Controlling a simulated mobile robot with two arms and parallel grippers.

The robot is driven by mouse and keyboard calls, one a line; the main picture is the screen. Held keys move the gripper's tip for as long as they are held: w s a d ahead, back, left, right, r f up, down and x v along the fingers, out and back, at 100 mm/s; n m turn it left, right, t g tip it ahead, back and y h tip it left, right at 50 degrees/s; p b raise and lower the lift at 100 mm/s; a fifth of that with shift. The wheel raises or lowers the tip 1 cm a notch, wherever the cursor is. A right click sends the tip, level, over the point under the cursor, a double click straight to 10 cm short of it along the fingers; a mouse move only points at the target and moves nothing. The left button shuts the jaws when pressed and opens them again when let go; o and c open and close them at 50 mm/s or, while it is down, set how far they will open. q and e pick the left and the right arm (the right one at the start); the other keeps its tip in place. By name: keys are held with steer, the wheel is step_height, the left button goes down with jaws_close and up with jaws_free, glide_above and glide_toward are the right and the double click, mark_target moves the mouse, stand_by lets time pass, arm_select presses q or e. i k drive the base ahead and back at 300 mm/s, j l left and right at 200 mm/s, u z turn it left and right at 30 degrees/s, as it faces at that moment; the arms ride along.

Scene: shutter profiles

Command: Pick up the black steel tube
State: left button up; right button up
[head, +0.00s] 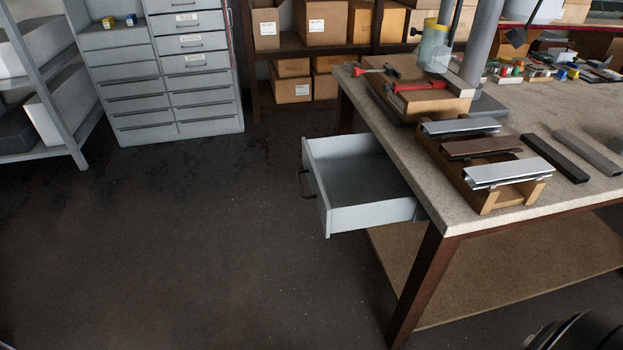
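A dark, straight bar that looks like the black steel tube (556,157) lies flat on the workbench (480,216), to the right of the wooden profile rack. A similar grey bar (588,154) lies beside it on the right, with a gap between them. Nothing touches the dark bar from above. Neither of my grippers can be made out in the head view. A dark rounded part at the bottom right corner looks like part of my own arm.
The wooden rack (491,201) holds three profiles: grey, brown and white. An open, empty drawer (372,215) juts out left of the bench. A wooden block (420,103) with red-handled tools stands behind the rack. The floor (180,250) at left is clear.

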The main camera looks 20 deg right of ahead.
mark_target(575, 175)
steer(key=z, duration=2.2)
